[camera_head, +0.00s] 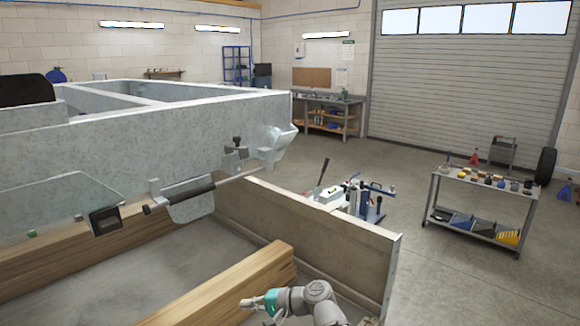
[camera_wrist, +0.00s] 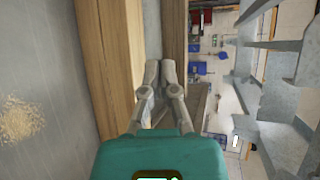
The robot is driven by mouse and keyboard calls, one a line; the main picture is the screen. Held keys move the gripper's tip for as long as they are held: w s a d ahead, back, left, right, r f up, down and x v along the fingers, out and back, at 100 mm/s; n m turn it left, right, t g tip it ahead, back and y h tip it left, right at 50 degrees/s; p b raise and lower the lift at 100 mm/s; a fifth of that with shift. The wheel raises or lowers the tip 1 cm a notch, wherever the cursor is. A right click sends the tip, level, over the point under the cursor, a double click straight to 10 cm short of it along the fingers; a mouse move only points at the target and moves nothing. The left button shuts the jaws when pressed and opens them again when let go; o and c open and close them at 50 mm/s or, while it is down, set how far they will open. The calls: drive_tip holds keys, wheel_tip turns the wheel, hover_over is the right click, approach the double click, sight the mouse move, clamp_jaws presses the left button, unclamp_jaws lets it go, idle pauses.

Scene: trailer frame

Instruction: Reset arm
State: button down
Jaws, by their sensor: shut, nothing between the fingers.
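My gripper (camera_head: 246,304) is at the bottom of the head view, in front of the near end of a thick timber beam (camera_head: 225,285). It has a teal body and grey fingers. In the wrist view, the two fingers of my gripper (camera_wrist: 160,66) are together with nothing between them. A timber beam (camera_wrist: 106,60) runs along their left side there. The galvanised trailer frame (camera_head: 150,140) fills the left of the head view, and its metal members (camera_wrist: 275,80) show at the right of the wrist view.
A brown side panel (camera_head: 310,235) stands right of the beam. A second timber (camera_head: 80,250) lies farther left. A clear guard (camera_head: 60,205) and a metal bracket (camera_head: 190,205) are by the frame. A tool cart (camera_head: 480,200) stands at right, with open floor around it.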

drive_tip(key=s+d+f+n+g+h, duration=0.1)
drive_tip(key=d+f+h, duration=0.3)
drive_tip(key=d, duration=0.5)
drive_tip(key=s+d+f+n+g+h, duration=0.1)
drive_tip(key=d+f+h, duration=0.3)
drive_tip(key=d, duration=0.5)
drive_tip(key=s+d+f+n+h, duration=0.2)
drive_tip(key=d+f+h, duration=0.3)
drive_tip(key=d, duration=0.4)
drive_tip(key=shift+d+g+h, duration=0.25)
drive_tip(key=shift+g+h, duration=0.15)
drive_tip(key=shift+h, duration=0.3)
drive_tip(key=shift+s+f, duration=0.1)
